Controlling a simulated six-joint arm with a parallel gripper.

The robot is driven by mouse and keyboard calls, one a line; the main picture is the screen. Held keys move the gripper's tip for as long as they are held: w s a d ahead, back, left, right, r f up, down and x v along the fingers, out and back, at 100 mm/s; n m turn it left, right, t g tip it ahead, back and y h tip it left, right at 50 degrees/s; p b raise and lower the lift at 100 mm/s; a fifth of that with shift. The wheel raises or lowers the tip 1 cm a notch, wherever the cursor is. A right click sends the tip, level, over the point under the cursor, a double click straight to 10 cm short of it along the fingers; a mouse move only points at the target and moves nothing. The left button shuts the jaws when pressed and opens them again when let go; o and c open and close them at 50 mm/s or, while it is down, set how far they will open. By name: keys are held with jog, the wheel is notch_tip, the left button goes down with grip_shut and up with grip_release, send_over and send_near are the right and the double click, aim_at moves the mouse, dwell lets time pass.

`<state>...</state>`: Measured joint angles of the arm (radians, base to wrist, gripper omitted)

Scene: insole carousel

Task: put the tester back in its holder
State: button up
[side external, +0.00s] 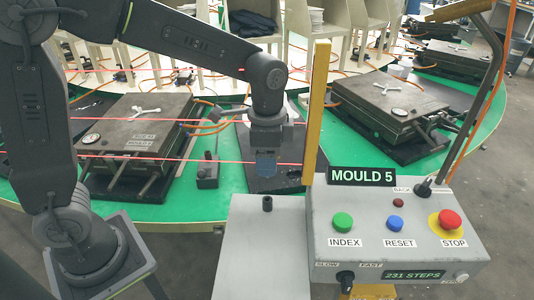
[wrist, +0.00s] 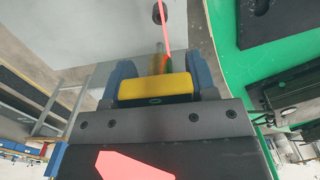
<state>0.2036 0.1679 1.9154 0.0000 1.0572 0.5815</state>
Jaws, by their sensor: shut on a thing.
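My gripper (side external: 265,168) hangs with its blue fingers down over the dark plate, behind the grey pedestal in the side view. In the wrist view my gripper (wrist: 160,82) is shut on a yellow block with a green oval mark, which I take as the tester (wrist: 155,88). A narrow part shows just beyond it, blurred. The tester cannot be made out in the side view. A short black socket, seemingly the holder (side external: 267,203), stands on the grey pedestal; it also shows in the wrist view (wrist: 158,12), apart from the tester and with nothing visible in it.
The grey pedestal (side external: 265,250) adjoins the control box (side external: 400,235) with its buttons. A yellow post (side external: 318,110) rises right of my gripper. Moulds (side external: 135,125) (side external: 390,105) sit on the green carousel (side external: 230,185). Red beams cross the carousel. A small black box (side external: 207,173) stands left.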

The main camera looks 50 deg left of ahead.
jog(key=shift+f, duration=2.75)
jog(key=shift+f, duration=2)
jog(key=o, duration=1.4)
notch_tip(320, 180, up, 14)
jog(key=shift+f, duration=0.1)
jog(key=shift+s, duration=0.1)
jog(key=s+a+n+t, duration=0.2)
jog(key=s+n, duration=0.1)
jog(key=s, duration=0.2)
jog(key=s+a+r+n+t, duration=0.1)
jog(key=s+a+n, duration=0.2)
jog(key=s, duration=0.2)
jog(key=s+a+r+n+t, duration=0.1)
jog(key=s+a+n+t, duration=0.1)
jog(key=s, duration=0.3)
jog(key=shift+a+r+n+t, duration=0.2)
jog(key=shift+n+t, duration=0.1)
jog(key=shift+n, duration=0.2)
